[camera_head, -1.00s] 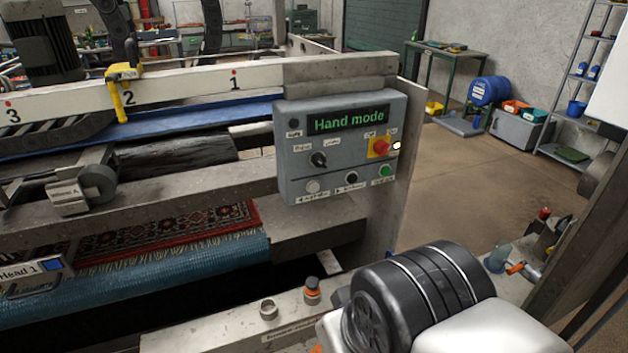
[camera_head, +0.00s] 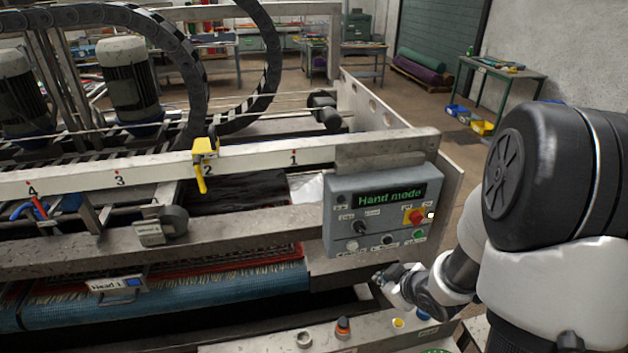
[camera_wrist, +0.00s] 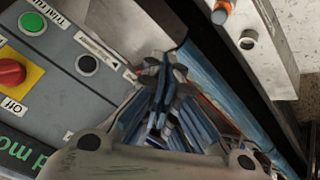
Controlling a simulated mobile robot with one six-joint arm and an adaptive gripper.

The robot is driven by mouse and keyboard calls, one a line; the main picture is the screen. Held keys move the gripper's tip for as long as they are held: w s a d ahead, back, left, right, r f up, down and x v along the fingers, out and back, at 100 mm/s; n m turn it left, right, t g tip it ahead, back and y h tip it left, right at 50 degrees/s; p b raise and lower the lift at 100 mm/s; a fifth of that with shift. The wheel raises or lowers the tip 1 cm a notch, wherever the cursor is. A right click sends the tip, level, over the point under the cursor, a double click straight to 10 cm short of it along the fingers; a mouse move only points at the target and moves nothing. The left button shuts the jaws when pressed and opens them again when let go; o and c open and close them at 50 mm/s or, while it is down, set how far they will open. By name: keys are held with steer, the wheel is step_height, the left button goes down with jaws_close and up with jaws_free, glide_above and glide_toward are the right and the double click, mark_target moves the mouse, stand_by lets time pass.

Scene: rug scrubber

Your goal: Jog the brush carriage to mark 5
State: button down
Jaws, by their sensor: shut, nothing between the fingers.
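The grey control box (camera_head: 381,212) shows "Hand mode" in green. Below are a selector knob (camera_head: 361,228), a white button (camera_head: 352,245), a black button (camera_head: 387,239), a green button (camera_head: 418,234) and a red stop knob (camera_head: 413,215). A yellow pointer (camera_head: 203,160) hangs at mark 2 on the white numbered rail (camera_head: 80,185); marks 1 to 4 show, mark 5 does not. Carriage motors (camera_head: 128,78) stand behind the rail. My gripper (camera_head: 380,278) is shut and empty, just below the box. In the wrist view its fingers (camera_wrist: 163,65) are beside the black button (camera_wrist: 87,64).
A front ledge (camera_head: 270,342) with a metal ring (camera_head: 304,339) and an orange-and-black knob (camera_head: 343,326) lies below my gripper. The rug under blue mesh (camera_head: 200,292) is to the left. Open floor lies behind the machine, before a green table (camera_head: 500,68).

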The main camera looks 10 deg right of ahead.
mark_target(353, 247)
steer(key=shift+s+a+f+n+t+y+p, duration=0.15)
steer(key=shift+a+f+n+t+y+p, duration=0.1)
steer(key=shift+a+y+p, duration=0.4)
steer(key=shift+s+a+f+n+t+y+p, duration=0.15)
steer(key=shift+a+f+n+y+p, duration=0.1)
steer(key=shift+a+y+p, duration=0.4)
steer(key=w+p, duration=0.1)
steer(key=w, duration=0.8)
steer(key=shift+p, duration=0.3)
steer(key=shift+w+d, duration=0.1)
stand_by(0.5)
steer(key=shift+w, duration=0.3)
